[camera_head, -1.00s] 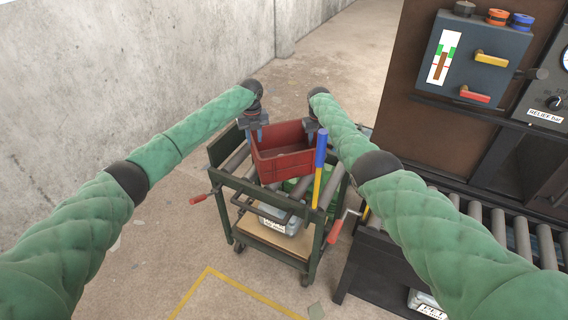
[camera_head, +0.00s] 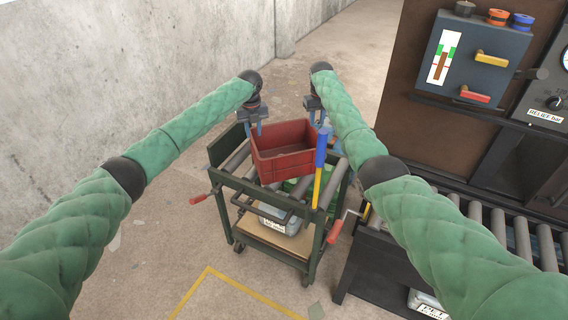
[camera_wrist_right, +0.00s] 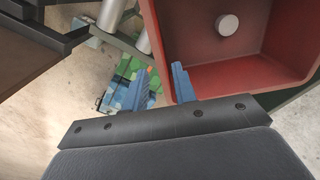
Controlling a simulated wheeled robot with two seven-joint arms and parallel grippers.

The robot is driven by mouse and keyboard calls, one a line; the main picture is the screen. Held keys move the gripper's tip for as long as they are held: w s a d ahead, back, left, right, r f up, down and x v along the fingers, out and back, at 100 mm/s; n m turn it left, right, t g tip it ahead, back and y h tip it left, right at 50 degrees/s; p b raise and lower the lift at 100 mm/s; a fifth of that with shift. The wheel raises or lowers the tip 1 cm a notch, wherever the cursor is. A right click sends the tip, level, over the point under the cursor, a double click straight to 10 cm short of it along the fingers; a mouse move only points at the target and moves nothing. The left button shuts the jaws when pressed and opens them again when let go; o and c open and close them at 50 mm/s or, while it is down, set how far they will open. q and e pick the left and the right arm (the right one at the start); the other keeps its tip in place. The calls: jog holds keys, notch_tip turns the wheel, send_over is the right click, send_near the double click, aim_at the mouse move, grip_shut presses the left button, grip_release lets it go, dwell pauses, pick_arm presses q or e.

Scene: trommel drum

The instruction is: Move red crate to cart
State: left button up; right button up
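The red crate (camera_head: 285,163) sits on the roller top of the dark green cart (camera_head: 262,192), near its back end. My left gripper (camera_head: 255,130) is at the crate's left rim, with its fingers apart and raised around rim height. My right gripper (camera_head: 319,118) is at the right rim, partly hidden by its arm. In the right wrist view, the right gripper (camera_wrist_right: 160,85) has its blue fingers spread, one over the crate's inside and one outside the wall of the crate (camera_wrist_right: 200,75). Neither gripper appears clamped on the crate.
A blue and yellow handle (camera_head: 320,165) stands upright at the cart's right front. A roller conveyor (camera_head: 480,215) and a control panel (camera_head: 476,58) stand to the right. A concrete wall (camera_head: 130,80) is on the left.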

jog(key=shift+r, duration=1.05)
